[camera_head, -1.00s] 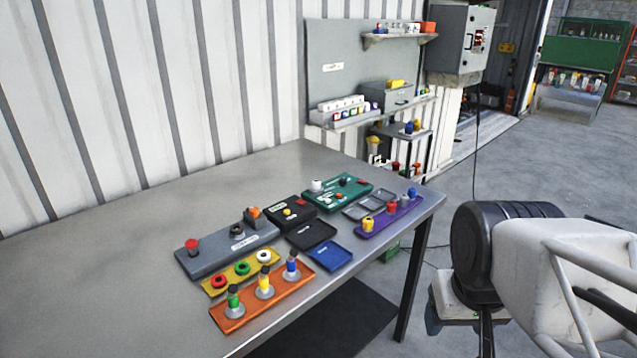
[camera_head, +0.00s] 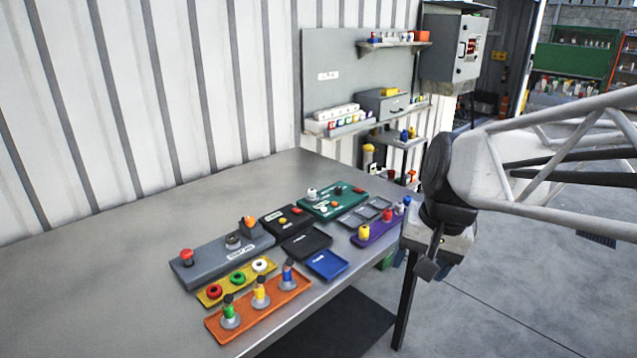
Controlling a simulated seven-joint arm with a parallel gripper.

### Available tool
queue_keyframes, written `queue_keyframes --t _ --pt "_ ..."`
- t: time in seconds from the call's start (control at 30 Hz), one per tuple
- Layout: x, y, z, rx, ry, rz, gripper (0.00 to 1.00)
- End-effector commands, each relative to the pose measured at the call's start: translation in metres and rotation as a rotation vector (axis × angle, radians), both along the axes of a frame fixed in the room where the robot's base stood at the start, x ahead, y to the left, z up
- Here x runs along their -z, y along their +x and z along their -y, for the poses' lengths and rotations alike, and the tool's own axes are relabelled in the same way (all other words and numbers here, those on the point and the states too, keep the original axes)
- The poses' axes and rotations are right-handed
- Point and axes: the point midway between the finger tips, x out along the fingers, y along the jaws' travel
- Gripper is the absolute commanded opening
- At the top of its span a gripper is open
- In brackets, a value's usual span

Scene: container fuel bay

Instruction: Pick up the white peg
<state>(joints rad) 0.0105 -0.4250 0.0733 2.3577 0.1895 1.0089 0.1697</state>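A small white knob-like piece (camera_head: 312,193) stands on the green board (camera_head: 352,199) toward the far end of the table. It is the clearest white, peg-like thing in view, but I cannot tell for sure that it is the white peg. My gripper (camera_head: 428,266) hangs at the right edge of the table, beside the purple tray (camera_head: 366,241) and apart from the white piece. One dark finger shows below its pale body. I cannot tell whether it is open or shut, and I see nothing held.
The purple tray holds a yellow peg (camera_head: 364,232) and other coloured pegs. An orange tray (camera_head: 243,323) holds several pegs; a yellow tray (camera_head: 213,297) holds rings. Black (camera_head: 306,244) and blue (camera_head: 327,265) trays look empty. The table's left side (camera_head: 100,270) is clear.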

Motion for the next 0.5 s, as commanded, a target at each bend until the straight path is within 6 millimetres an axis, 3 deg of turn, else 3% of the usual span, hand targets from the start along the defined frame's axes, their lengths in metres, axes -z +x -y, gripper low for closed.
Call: queue_keyframes --t 0.5 --pt "-0.012 0.118 -0.028 0.219 0.202 -0.141 0.63"
